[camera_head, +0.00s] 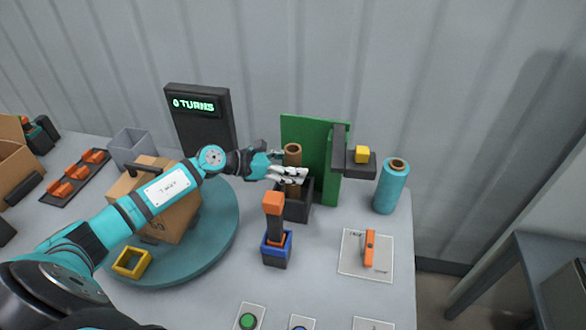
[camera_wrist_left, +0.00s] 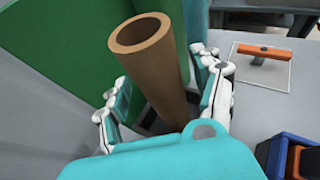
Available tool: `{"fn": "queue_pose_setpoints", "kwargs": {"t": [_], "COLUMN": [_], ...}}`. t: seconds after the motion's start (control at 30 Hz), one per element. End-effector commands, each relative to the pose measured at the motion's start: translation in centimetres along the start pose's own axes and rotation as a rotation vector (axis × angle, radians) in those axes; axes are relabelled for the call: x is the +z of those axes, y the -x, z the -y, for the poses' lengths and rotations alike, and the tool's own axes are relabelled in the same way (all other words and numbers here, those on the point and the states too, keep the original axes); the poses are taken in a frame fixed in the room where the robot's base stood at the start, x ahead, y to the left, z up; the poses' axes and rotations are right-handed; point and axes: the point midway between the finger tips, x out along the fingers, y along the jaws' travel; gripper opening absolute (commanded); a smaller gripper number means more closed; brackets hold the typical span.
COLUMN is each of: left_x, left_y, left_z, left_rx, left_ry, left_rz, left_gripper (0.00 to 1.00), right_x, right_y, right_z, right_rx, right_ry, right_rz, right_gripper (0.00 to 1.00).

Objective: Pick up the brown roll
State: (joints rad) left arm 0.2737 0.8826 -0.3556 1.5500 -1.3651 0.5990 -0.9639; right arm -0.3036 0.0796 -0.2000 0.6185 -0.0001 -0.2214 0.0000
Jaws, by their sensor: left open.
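The brown roll (camera_head: 293,154) is a hollow tube standing upright in a dark square holder (camera_head: 297,210) in front of a green panel. My left gripper (camera_head: 289,173) reaches in from the left at the roll, with its fingers in front of and around it. In the left wrist view the brown roll (camera_wrist_left: 158,68) stands between the two open fingers of the left gripper (camera_wrist_left: 165,100), with a finger on each side. The roll's lower end is hidden by the gripper and the holder. My right gripper is not in view.
The green panel (camera_head: 308,135) stands right behind the roll. A teal roll (camera_head: 390,187) stands to the right, near a shelf with a yellow block (camera_head: 362,154). An orange-handled tool in a blue holder (camera_head: 276,250) is in front. A cardboard box (camera_head: 176,215) sits on a turntable at left.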

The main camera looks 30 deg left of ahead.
Motion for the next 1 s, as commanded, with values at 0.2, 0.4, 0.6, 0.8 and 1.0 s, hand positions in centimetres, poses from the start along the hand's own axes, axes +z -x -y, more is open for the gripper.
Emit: {"fn": "queue_pose_setpoints", "kwargs": {"t": [0.2,0.4,0.6,0.8,1.0], "left_x": [-0.12,-0.12,-0.11,-0.09,0.19], "left_y": [-0.48,-0.44,-0.42,-0.41,-0.29], "left_z": [0.03,0.02,0.02,0.00,-0.05], "left_rx": [-0.001,0.000,0.000,0.000,0.001], "left_ry": [-0.002,-0.002,-0.001,-0.001,-0.003], "left_rz": [-0.002,-0.002,-0.002,-0.001,-0.001], "left_gripper": [0.67,0.50,0.24,0.06,0.06], "right_x": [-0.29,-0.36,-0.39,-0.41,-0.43], "right_y": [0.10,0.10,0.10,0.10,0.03], "right_z": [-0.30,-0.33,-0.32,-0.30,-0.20], "right_rx": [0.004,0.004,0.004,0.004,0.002], "right_ry": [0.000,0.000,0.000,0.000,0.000], "right_rz": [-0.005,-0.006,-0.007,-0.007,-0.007], "right_gripper": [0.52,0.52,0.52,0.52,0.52]}}
